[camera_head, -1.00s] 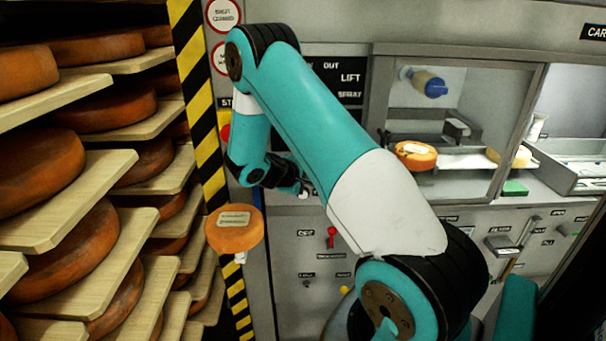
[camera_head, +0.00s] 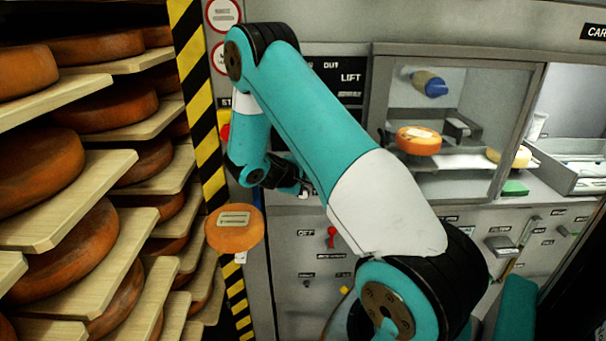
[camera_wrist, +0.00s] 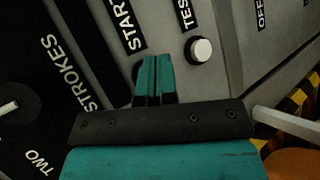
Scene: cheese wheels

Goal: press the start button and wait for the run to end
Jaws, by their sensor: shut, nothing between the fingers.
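In the head view an orange cheese wheel (camera_head: 418,141) is inside the machine's window, below a blue-capped device (camera_head: 430,83).
Shelves of cheese wheels (camera_head: 38,170) fill the left side. A striped post (camera_head: 200,90) stands between them and the machine. A labelled cheese (camera_head: 234,231) is at the post, below my wrist. A red-knobbed lever (camera_head: 331,237) is on the lower panel.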

